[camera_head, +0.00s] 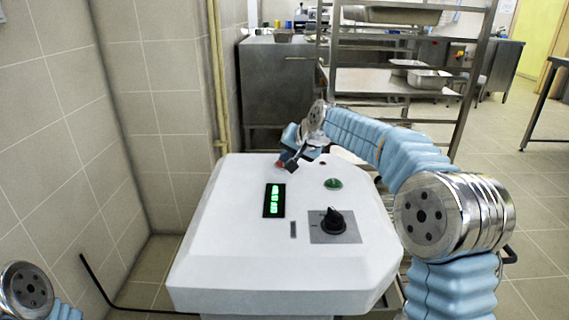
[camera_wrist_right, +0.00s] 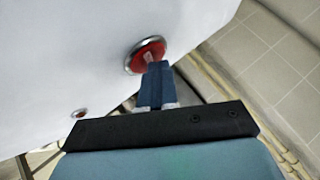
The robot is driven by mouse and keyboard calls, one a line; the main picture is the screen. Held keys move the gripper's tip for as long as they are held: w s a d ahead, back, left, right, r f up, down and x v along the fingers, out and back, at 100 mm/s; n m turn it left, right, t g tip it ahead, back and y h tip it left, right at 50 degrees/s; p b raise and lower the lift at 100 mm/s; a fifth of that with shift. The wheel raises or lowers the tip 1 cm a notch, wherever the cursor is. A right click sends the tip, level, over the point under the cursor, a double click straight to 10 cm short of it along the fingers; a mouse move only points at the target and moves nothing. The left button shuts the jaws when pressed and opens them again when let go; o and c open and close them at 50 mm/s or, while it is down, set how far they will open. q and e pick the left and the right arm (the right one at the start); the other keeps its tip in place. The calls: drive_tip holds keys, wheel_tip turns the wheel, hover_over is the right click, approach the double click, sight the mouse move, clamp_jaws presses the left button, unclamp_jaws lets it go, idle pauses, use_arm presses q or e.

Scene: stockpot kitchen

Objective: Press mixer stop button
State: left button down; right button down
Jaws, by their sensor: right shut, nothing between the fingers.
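The mixer's white control housing (camera_head: 235,235) fills the middle of the head view. The red stop button (camera_head: 280,164) is near its far edge, partly hidden by my right gripper (camera_head: 289,164). In the wrist view the red button (camera_wrist_right: 147,52) sits in a silver ring. My right gripper's fingers (camera_wrist_right: 157,66) are shut and empty, with their tips overlapping the button's lower edge. I cannot tell whether they touch it. My left gripper is out of view; only part of my left arm shows at the lower left.
The panel also has a green button (camera_head: 333,183), a black knob (camera_head: 334,220), a lit green display (camera_head: 274,201) and a small red lamp (camera_wrist_right: 79,113). A tiled wall (camera_head: 50,130) stands to the left. A metal rack (camera_head: 400,80) with trays stands behind.

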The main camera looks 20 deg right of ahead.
drive_tip(key=shift+r, duration=0.1)
drive_tip(key=shift+r+p, duration=0.75)
drive_tip(key=shift+p, duration=0.1)
wheel_tip(320, 180, up, 5)
drive_tip(key=p, duration=0.4)
drive_tip(key=shift+p, duration=0.35)
